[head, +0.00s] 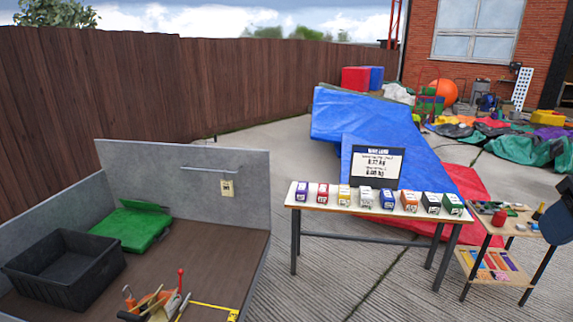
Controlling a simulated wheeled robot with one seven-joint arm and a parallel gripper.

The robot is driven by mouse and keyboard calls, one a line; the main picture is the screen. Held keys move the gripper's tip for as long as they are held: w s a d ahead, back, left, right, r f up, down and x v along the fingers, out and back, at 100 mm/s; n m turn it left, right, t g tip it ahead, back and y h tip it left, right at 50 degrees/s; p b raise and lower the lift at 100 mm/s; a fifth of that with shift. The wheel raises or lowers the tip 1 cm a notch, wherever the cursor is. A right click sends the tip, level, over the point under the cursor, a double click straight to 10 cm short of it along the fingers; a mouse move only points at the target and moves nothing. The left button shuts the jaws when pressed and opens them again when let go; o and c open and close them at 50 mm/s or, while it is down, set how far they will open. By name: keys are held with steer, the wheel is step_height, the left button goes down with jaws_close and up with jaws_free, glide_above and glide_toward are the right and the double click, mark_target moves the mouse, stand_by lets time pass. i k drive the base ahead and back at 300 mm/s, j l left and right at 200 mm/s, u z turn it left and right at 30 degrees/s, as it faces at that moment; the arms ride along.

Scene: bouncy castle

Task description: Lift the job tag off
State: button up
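A small pale yellow tag (228,188) with dark marks hangs flat against the grey back panel (130,160) of the workbench at left. It looks like the job tag; its print is too small to read. A thin metal rail (208,170) runs across the panel just above it, and the tag is at the rail's right end. How it is held there is too small to tell. My gripper is not visible in the head view.
On the brown bench top (185,255) lie a black bin (64,268), a green sheet-like item (130,228) and, at the front, several tools (150,300). A table (375,213) with several coloured boxes and a sign (376,166) stands to the right. Concrete lies between.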

mark_target(227, 185)
steer(key=i+u, duration=0.1)
steer(key=i, duration=0.5)
steer(key=i+l+u, duration=0.1)
steer(key=i, duration=0.5)
steer(key=i+l+u, duration=0.1)
steer(key=i, duration=0.45)
steer(key=i+l+u, duration=0.2)
steer(key=i+u, duration=0.3)
steer(key=i+l+u, duration=0.7)
steer(key=l+u, duration=0.25)
steer(key=i+l+u, duration=0.25)
steer(key=l+u, duration=0.2)
